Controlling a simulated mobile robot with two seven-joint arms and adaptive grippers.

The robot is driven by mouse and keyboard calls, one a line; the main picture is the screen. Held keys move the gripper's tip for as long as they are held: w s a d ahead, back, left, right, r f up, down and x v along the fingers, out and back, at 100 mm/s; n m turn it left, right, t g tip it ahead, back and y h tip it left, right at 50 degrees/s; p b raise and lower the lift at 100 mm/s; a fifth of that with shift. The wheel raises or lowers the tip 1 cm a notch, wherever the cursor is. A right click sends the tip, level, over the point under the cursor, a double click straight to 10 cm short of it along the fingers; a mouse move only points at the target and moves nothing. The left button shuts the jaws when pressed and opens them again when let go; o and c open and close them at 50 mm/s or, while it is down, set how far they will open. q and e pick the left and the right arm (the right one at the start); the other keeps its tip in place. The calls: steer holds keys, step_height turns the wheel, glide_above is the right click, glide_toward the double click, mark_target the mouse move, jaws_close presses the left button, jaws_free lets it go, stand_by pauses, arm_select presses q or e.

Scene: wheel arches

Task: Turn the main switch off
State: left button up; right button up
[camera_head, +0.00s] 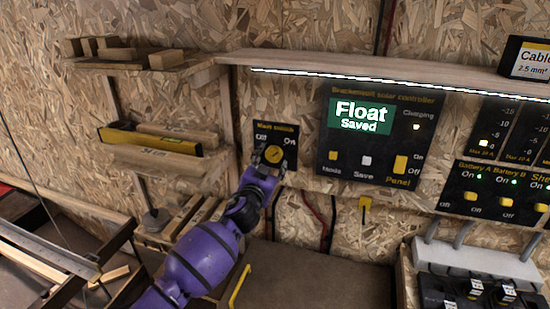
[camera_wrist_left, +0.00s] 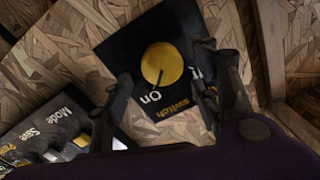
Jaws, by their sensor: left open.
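The main switch is a round yellow knob (camera_head: 273,154) on a black panel (camera_head: 289,133) marked Off at left and On at right. In the left wrist view the yellow knob (camera_wrist_left: 160,62) has a dark mark at the edge nearest the word On. My left gripper (camera_head: 262,172) is open just in front of the panel's lower part, partly covering it in the head view. In the left wrist view my left gripper's fingers (camera_wrist_left: 168,72) stand apart, one on each side of the knob in the picture. I cannot tell whether they touch it. My right gripper is in neither view.
A solar controller (camera_head: 375,135) with a green screen reading Float Saved is right of the switch. A wooden shelf (camera_head: 400,70) runs above both. A shelf with a yellow level (camera_head: 150,140) is at left. Battery switches (camera_head: 500,190) are at far right.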

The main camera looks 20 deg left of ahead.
mark_target(274, 157)
arm_select(q)
steer(key=w, duration=0.2)
steer(key=shift+w+d+f, duration=0.1)
steer(key=shift+w+f, duration=0.05)
steer(key=shift+w, duration=0.4)
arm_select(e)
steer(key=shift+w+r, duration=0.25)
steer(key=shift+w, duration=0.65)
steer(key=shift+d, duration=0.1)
